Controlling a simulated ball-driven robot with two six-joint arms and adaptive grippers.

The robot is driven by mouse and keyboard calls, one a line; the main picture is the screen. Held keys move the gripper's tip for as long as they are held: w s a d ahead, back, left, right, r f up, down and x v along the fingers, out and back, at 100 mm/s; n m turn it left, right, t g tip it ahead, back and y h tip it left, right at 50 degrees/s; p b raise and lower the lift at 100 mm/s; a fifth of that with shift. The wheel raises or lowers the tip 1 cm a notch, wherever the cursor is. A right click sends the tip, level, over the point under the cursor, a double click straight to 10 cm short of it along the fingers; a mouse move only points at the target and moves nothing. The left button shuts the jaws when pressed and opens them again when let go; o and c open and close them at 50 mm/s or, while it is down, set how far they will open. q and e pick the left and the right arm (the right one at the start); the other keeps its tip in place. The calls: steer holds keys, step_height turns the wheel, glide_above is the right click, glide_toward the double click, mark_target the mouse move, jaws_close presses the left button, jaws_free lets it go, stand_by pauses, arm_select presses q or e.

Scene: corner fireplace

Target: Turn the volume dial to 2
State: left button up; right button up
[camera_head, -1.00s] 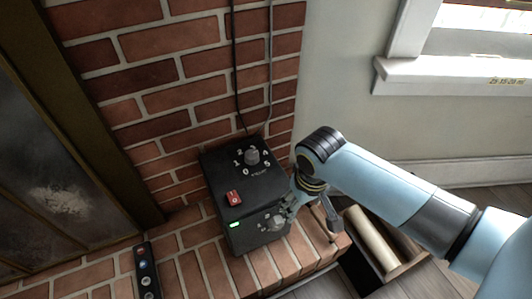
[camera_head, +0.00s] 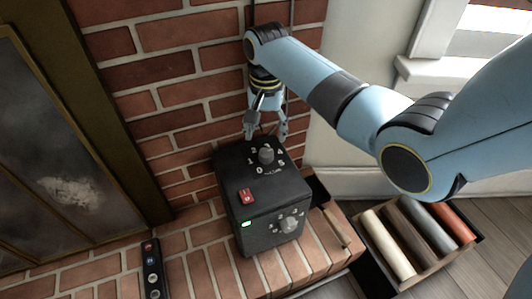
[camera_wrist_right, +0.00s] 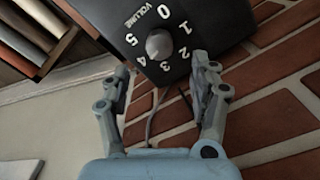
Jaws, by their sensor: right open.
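A black box (camera_head: 255,182) stands on the brick hearth. A round grey volume dial (camera_head: 266,155) is on its top, ringed by numbers 0 to 5; I cannot tell its exact setting. In the right wrist view the dial (camera_wrist_right: 159,44) shows with the word VOLUME beside it. My right gripper (camera_head: 266,134) is open and empty, pointing down at the back of the box top near the dial. In the wrist view its fingers (camera_wrist_right: 162,76) are spread on either side, apart from the dial. My left gripper is not in view.
The box has a red switch (camera_head: 246,195), a green light (camera_head: 245,224) and a front knob (camera_head: 290,224). A remote (camera_head: 152,268) lies on the hearth. A crate of rolls (camera_head: 362,243) stands at right. The brick wall (camera_head: 190,75) and cables are close behind.

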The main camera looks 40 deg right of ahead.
mark_target(266, 152)
step_height(266, 152, down, 7)
steer(key=b, duration=0.2)
steer(key=shift+f+b, duration=0.2)
steer(key=shift+b, duration=0.2)
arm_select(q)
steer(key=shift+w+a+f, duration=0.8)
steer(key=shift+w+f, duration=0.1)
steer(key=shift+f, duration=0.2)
arm_select(e)
steer(key=c, duration=1.1)
